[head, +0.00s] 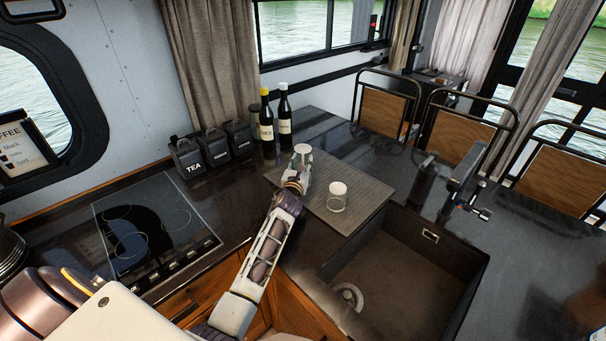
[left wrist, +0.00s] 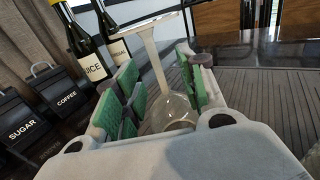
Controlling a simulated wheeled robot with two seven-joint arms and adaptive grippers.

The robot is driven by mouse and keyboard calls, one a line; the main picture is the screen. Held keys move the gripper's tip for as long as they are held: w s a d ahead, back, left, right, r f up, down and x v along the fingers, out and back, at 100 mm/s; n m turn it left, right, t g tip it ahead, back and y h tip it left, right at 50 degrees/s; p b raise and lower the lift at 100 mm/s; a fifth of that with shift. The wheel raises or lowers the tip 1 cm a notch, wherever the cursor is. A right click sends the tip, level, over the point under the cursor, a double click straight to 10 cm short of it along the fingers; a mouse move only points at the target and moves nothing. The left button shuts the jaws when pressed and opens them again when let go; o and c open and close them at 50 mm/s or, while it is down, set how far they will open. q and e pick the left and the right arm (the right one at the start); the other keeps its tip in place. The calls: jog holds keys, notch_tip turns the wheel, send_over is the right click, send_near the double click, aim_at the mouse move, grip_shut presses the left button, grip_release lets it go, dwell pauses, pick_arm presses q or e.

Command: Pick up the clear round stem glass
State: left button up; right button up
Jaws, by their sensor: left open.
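The clear round stem glass (left wrist: 175,110) stands upside down, with its bowl low and its foot at the top. In the head view its pale foot (head: 302,149) shows above my left gripper (head: 298,176), at the left part of the ribbed grey mat (head: 348,218). In the left wrist view my left gripper (left wrist: 160,88) is open, with its green pads on either side of the stem and bowl. A gap shows beside the glass; I cannot tell whether either pad touches it. The gripper body hides the bowl's lower edge. My right gripper is not in view.
A short clear tumbler (head: 337,197) stands on the mat to the right. Two dark bottles (head: 284,113) and several black canisters (head: 213,144) stand behind to the left. A sink (head: 405,265) lies at front right, a cooktop (head: 150,225) at left.

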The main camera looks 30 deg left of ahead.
pick_arm(q)
jog(key=shift+x, duration=0.85)
jog(key=c, duration=0.8)
grip_shut()
jog(key=shift+f, duration=0.1)
